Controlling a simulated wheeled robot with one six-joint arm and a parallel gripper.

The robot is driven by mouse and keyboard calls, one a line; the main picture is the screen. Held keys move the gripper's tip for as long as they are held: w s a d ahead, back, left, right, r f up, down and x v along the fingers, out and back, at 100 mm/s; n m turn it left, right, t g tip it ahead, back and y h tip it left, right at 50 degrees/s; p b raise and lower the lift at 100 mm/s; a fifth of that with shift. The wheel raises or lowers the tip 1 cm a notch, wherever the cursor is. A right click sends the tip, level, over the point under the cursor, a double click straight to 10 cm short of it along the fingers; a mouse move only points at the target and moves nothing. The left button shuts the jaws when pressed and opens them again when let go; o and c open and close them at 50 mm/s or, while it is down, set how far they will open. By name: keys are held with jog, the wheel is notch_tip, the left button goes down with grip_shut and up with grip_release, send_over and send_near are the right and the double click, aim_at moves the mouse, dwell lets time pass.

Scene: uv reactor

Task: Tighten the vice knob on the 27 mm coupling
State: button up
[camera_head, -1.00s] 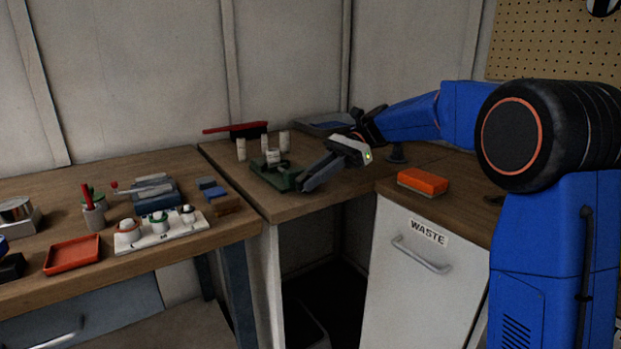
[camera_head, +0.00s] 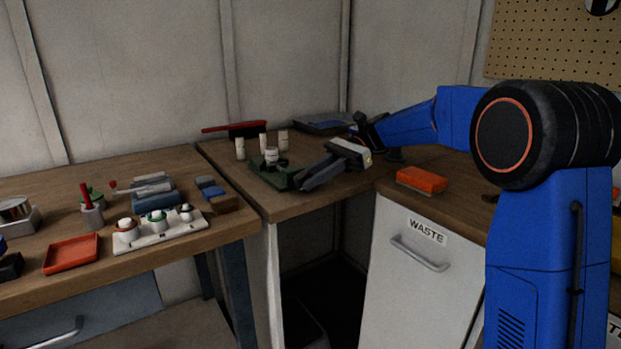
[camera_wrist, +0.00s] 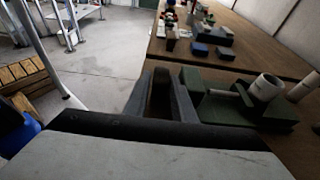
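The green vice (camera_head: 287,180) stands near the front corner of the right-hand bench. It also shows in the wrist view (camera_wrist: 214,109), right of the fingers. The white ring-shaped coupling (camera_head: 271,156) sits upright on the vice and shows its open top in the wrist view (camera_wrist: 267,87). My gripper (camera_head: 310,182) is low beside the vice's right end in the head view.
Several white cylinders (camera_head: 263,143) stand behind the vice, near a red-handled brush (camera_head: 231,127). An orange block (camera_head: 422,180) lies above the waste cabinet (camera_head: 415,260). The left bench holds a red tray (camera_head: 72,254) and a white fixture plate (camera_head: 160,232). Bare bench lies left of the vice.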

aim_at(304, 172)
jog(key=shift+a+r+t+h, duration=0.2)
jog(key=shift+t+h, duration=0.4)
jog(key=shift+h, duration=0.4)
jog(key=t+h, duration=0.1)
jog(key=h, duration=0.1)
jog(key=t+h, duration=0.1)
jog(key=shift+s+a+r+t+h, duration=0.2)
jog(key=shift+r+t+h, duration=0.1)
jog(key=t+h, duration=0.1)
jog(key=h, duration=0.1)
jog(key=shift+s+a+t+h, duration=0.15)
jog(key=shift+a+t+h, duration=0.05)
jog(key=shift+t+h, duration=0.2)
jog(key=t+h, duration=0.2)
jog(key=h, duration=0.1)
jog(key=shift+s+a, duration=0.15)
jog(key=shift+a, duration=0.1)
notch_tip(304, 172, up, 17)
jog(key=shift+r+h, duration=0.2)
jog(key=shift+h, duration=0.1)
jog(key=shift+d, duration=0.1)
